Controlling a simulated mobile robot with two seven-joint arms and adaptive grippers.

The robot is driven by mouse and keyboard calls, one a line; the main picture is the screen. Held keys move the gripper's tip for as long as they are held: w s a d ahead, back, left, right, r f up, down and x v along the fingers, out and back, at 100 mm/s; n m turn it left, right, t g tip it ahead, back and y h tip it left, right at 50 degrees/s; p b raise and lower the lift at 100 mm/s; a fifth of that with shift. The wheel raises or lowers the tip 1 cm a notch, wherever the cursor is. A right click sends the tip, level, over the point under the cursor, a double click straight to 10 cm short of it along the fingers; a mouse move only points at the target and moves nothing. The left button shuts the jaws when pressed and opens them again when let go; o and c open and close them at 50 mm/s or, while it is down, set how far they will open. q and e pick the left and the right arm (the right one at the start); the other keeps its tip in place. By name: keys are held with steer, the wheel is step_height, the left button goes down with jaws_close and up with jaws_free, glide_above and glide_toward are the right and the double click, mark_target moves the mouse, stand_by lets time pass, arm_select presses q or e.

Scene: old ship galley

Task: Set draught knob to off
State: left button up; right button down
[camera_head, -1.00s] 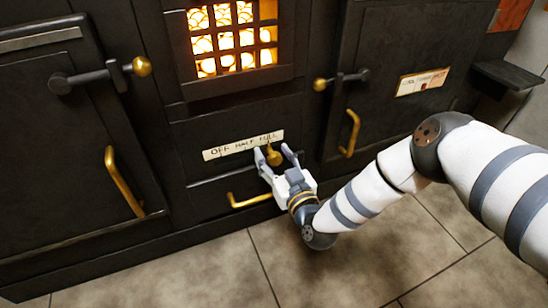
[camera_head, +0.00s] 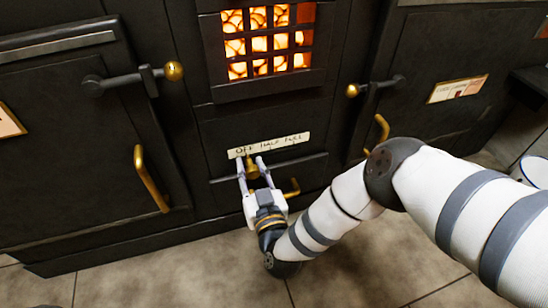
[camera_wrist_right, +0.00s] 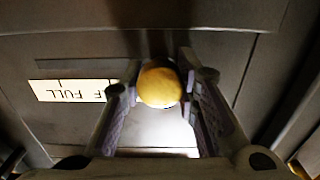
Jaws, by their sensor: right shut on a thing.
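The brass draught knob (camera_head: 252,169) sits at the front of the stove, under the left part of the label strip (camera_head: 290,141), close to the word OFF. My right gripper (camera_head: 252,163) comes up from below and is shut on the knob, one finger on each side. In the right wrist view the round knob end (camera_wrist_right: 160,84) lies between the fingers. The label (camera_wrist_right: 70,92) appears upside down there, with FULL at the left; its OFF end is hidden behind a finger. My left gripper is not in view.
A glowing grate (camera_head: 268,43) is above the label. A brass handle (camera_head: 292,187) is just right of my right gripper. Doors with brass handles (camera_head: 150,180) (camera_head: 382,128) flank the middle panel. Tiled floor (camera_head: 180,275) lies in front.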

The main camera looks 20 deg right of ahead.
steer(key=shift+s+a, duration=0.15)
steer(key=shift+a, duration=0.35)
steer(key=c, duration=1.2)
jaws_free()
steer(key=shift+s+a, duration=0.1)
steer(key=s, duration=1.2)
steer(key=shift+d, duration=0.3)
steer(key=shift+r, duration=0.1)
